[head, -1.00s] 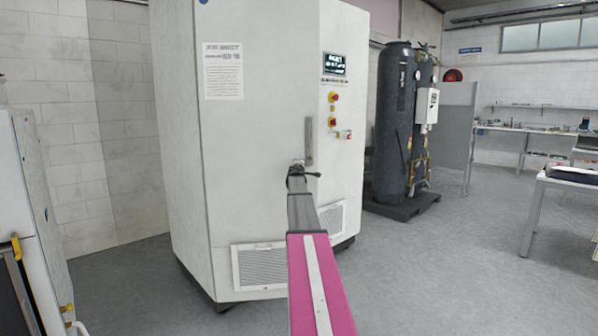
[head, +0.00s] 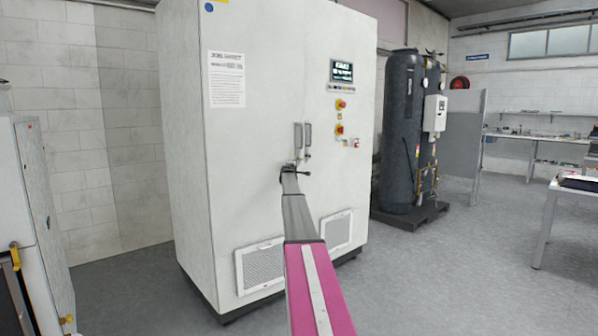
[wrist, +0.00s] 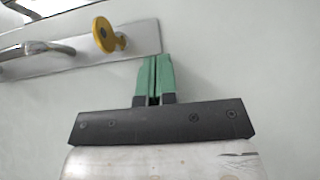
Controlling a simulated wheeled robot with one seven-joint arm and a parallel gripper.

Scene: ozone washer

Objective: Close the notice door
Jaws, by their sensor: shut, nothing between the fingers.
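The notice door (head: 250,140) is the left door of the tall white cabinet, with a printed notice (head: 227,79) on it. It looks flush or nearly flush with the right door (head: 335,190); I cannot tell if a small gap is left. Its handle (head: 298,136) is beside the right door's handle (head: 308,134). My gripper (head: 289,168) is just below the handles, at the door face. In the wrist view my gripper (wrist: 154,62) has its green fingers shut and empty, close to the white surface. A handle plate (wrist: 75,55) with a yellow knob (wrist: 103,34) is up and left of them.
A control panel (head: 341,72) with red and yellow switches is on the right door. Dark tanks (head: 403,130) stand to the right, and a workbench (head: 570,190) is at the far right. Another cabinet (head: 35,210) is at the left edge. The grey floor between is open.

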